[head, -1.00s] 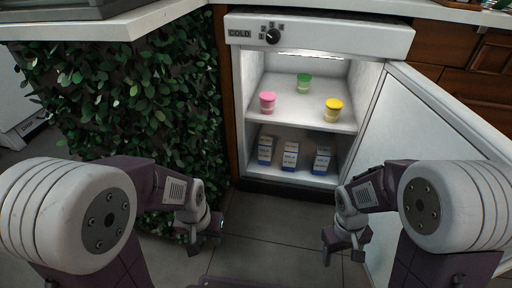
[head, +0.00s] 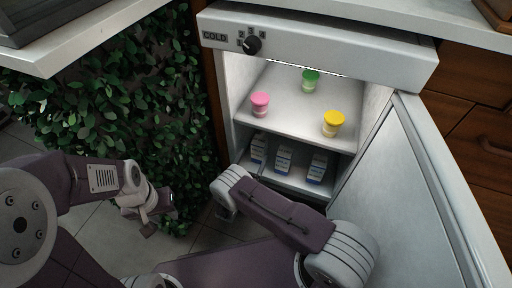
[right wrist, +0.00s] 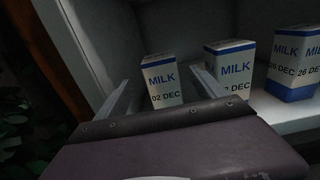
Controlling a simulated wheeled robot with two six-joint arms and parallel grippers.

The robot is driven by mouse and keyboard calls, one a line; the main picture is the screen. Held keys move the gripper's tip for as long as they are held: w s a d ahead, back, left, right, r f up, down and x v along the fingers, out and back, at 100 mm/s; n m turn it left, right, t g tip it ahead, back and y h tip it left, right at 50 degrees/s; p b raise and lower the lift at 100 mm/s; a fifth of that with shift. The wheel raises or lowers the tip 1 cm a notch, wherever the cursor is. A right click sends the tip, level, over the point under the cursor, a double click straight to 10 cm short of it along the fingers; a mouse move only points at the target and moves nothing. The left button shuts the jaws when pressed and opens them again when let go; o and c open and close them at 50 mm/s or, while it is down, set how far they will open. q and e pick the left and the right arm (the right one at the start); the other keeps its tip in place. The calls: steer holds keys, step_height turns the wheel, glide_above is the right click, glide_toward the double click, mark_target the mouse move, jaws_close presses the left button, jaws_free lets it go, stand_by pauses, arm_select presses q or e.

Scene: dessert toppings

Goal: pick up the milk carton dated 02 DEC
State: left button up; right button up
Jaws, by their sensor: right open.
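The milk carton dated 02 DEC (right wrist: 161,82) is white with blue bands and stands upright, leftmost of three cartons in the right wrist view. It is the left carton (head: 258,147) on the lower fridge shelf in the head view. My right gripper (right wrist: 158,92) is open, and the carton shows between its fingers, farther in and not held. The palm hides the carton's foot. My left gripper (head: 157,214) is open and empty, low in front of the leafy wall, away from the fridge.
A middle carton (right wrist: 232,66) has a partly hidden date ending in 2 DEC. The right carton (right wrist: 294,62) reads 26 DEC. Pink (head: 260,105), green (head: 311,81) and yellow (head: 333,123) cups stand on the upper shelf. The fridge door (head: 400,190) is open to the right.

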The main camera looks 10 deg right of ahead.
mark_target(257, 150)
steer(key=shift+w+d+f+b, duration=0.4)
steer(key=shift+w+d, duration=0.15)
steer(key=shift+w, duration=0.1)
steer(key=shift+w+d+r, duration=0.25)
steer(key=shift+w, duration=0.15)
steer(key=b+x, duration=0.4)
steer(key=shift+w+d+f, duration=0.2)
steer(key=shift+w+f, duration=0.05)
steer(key=shift+w, duration=0.05)
steer(key=shift+w+d+r, duration=0.15)
steer(key=shift+w, duration=0.05)
arm_select(q)
step_height(257, 150, down, 6)
arm_select(e)
steer(key=shift+r, duration=0.1)
jaws_close()
